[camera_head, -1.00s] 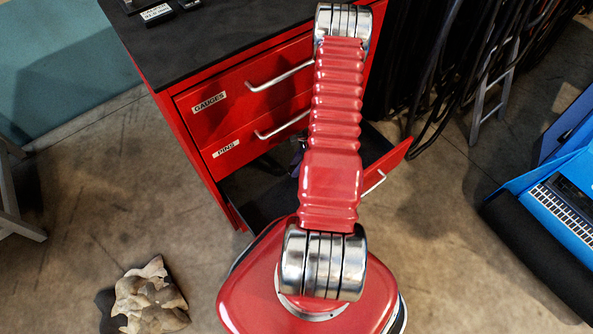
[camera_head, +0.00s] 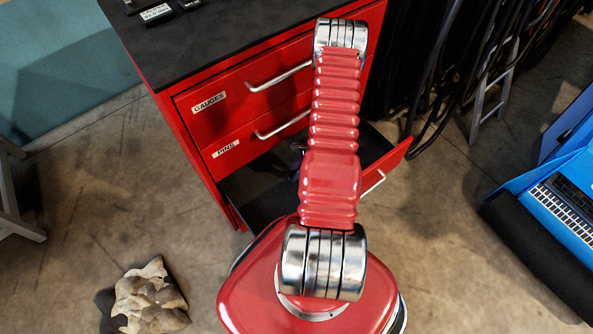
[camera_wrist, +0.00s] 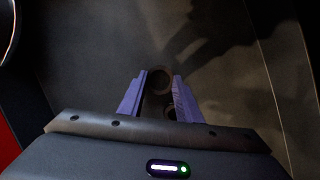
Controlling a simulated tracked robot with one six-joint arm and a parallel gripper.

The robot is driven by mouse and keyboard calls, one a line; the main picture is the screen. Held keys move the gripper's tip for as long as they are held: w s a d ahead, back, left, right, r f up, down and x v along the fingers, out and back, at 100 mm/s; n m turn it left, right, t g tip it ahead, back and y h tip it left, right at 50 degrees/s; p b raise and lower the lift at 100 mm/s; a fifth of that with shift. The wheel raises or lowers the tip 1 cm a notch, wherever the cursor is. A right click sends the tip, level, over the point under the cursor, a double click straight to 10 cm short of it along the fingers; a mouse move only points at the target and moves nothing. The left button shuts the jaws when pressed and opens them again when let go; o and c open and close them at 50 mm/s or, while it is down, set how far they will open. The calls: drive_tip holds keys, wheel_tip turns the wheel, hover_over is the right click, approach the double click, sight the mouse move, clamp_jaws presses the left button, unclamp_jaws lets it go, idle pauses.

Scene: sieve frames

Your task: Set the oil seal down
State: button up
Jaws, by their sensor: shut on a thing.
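In the wrist view my gripper (camera_wrist: 160,84) has its two purple fingers closed in on a dark ring, the oil seal (camera_wrist: 158,79), which sits between the fingertips. A second small dark round shape shows lower between the fingers; I cannot tell what it is. Below the fingertips is the dark floor of the open bottom drawer (camera_wrist: 85,75); how far the seal is above it is hard to tell. In the head view the open drawer (camera_head: 392,158) is partly behind my red arm, and the seal is hidden there.
The red cabinet (camera_head: 184,150) has two shut drawers, labelled GAUGES (camera_head: 209,103) and PINS (camera_head: 227,148), above the open one. Its black top (camera_head: 215,40) holds small items at the back. A rock-like lump (camera_head: 150,300) lies on the floor; a blue case (camera_head: 560,190) stands right.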

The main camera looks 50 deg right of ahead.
drive_tip(key=o, duration=1.1)
drive_tip(key=v, duration=1.2)
drive_tip(key=shift+w+a+r, duration=0.1)
drive_tip(key=shift+r, duration=0.05)
